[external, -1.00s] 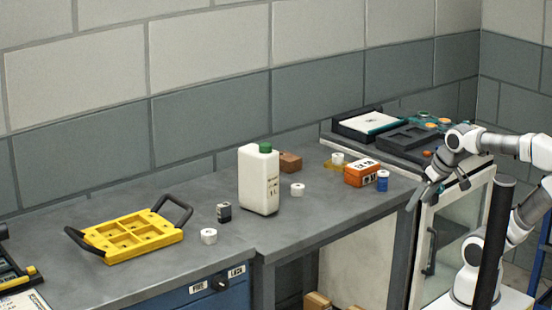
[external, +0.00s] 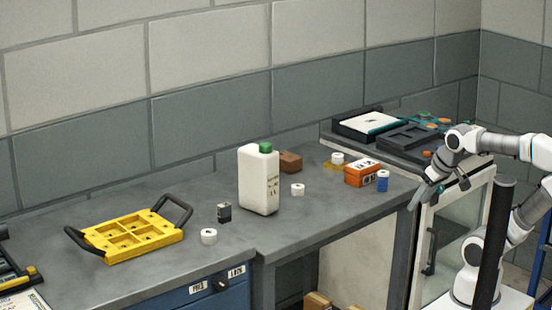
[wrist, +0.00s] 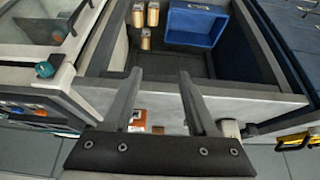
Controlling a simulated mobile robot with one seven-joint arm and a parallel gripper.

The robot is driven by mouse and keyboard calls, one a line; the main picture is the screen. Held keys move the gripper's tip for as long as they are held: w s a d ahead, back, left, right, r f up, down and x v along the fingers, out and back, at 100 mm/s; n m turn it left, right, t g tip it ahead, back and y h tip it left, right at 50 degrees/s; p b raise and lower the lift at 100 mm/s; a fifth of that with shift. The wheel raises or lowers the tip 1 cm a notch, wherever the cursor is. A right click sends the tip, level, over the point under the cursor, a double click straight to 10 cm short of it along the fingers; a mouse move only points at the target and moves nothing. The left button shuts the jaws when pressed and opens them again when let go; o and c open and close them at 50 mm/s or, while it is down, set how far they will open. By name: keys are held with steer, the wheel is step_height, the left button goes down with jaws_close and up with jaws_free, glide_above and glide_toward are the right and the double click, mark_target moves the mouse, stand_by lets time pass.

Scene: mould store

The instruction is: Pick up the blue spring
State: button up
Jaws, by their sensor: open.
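The blue spring (external: 383,181) appears as a small upright blue cylinder with a pale top. It stands near the front edge of the grey counter (external: 330,217), beside the right end of an orange box (external: 361,173). My gripper (external: 440,191) is open and empty, to the right of the spring and apart from it, in front of the raised unit at the counter's right end. In the wrist view my gripper's two fingers (wrist: 159,82) are spread with nothing held between them. I cannot clearly make out the spring in that view.
A white jug (external: 259,185), a brown block (external: 290,162) and white rolls stand left of the orange box. A yellow tray (external: 133,237) lies far left. The wrist view shows a blue crate (wrist: 196,24) below.

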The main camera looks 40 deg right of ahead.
steer(key=w+d+r+m+g+y+p, duration=0.1)
steer(key=w+r+m+g+y+p, duration=0.15)
steer(key=w+m+g+p, duration=0.4)
steer(key=w+d+r+m+t+y+p, duration=0.15)
steer(key=d+m+t+y, duration=0.3)
steer(key=d+m, duration=0.5)
steer(key=w+d+m+t+y+p, duration=0.25)
steer(key=d+m+t+y, duration=0.2)
steer(key=d+m, duration=0.5)
steer(key=b, duration=0.3)
glide_toward(383, 176)
steer(key=shift+h, duration=0.35)
steer(key=w+f, duration=0.1)
steer(key=w+a+f, duration=0.1)
steer(key=f, duration=0.1)
steer(key=shift+w+a, duration=0.2)
steer(key=shift+w, duration=0.2)
steer(key=x, duration=0.2)
steer(key=b+x, duration=0.1)
steer(key=x, duration=0.1)
steer(key=r+b+x, duration=0.1)
steer(key=x, duration=0.1)
steer(key=shift+w+a+f, duration=0.1)
steer(key=shift+w+a, duration=0.1)
steer(key=shift+a, duration=0.1)
jaws_close()
